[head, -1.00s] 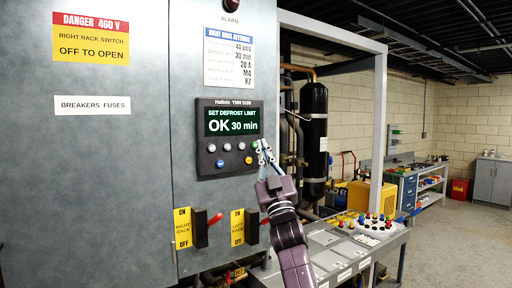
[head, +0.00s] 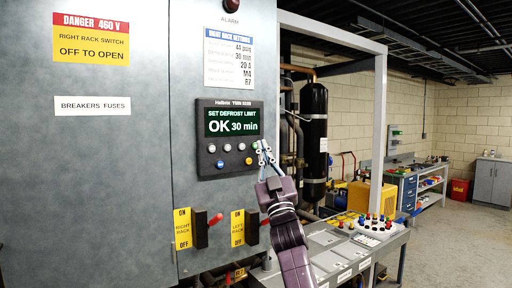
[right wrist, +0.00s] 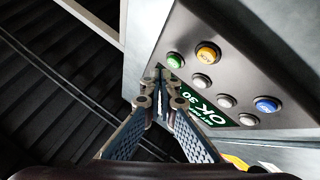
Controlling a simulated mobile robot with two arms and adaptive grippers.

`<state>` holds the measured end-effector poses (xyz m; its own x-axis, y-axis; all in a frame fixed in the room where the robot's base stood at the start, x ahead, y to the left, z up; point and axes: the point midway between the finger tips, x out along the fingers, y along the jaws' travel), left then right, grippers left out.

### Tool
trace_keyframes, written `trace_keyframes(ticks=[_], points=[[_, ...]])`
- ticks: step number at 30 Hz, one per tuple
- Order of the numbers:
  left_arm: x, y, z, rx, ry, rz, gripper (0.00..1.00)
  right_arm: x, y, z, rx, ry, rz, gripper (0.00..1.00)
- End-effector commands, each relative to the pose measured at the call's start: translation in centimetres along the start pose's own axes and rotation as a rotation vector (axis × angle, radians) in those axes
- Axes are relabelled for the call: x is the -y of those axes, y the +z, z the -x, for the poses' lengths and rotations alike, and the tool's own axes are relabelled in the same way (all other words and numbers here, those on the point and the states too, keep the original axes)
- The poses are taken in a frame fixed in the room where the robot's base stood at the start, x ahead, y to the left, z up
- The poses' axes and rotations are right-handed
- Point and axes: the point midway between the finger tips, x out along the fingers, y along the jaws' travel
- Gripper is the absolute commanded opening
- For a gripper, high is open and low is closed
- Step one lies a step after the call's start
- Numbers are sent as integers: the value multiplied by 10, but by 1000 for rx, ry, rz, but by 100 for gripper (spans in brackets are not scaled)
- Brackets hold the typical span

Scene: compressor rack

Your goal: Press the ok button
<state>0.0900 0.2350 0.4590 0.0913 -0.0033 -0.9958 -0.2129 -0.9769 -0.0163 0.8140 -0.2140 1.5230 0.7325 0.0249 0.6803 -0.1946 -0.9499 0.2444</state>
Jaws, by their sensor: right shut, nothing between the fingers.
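The controller panel (head: 204,170) is on the grey cabinet, and its green display (head: 232,122) reads "SET DEFROST LIMIT OK 30 min". Below the display is a row of pale buttons (head: 227,147) with a green button (head: 256,145) at its right end. A blue button (head: 221,163) and a yellow button (head: 248,160) sit lower. My left gripper is out of view.
A grey bench (head: 335,262) with coloured knobs stands to the right. A metal frame post (head: 379,140) rises behind it.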

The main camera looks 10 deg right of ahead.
Motion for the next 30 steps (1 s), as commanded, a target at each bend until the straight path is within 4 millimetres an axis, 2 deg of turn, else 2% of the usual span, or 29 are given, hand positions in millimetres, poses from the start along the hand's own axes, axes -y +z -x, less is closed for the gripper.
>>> trace_keyframes(ticks=[30], points=[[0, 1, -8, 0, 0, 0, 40, 6, 6, -9, -1, 1, -1, 0]])
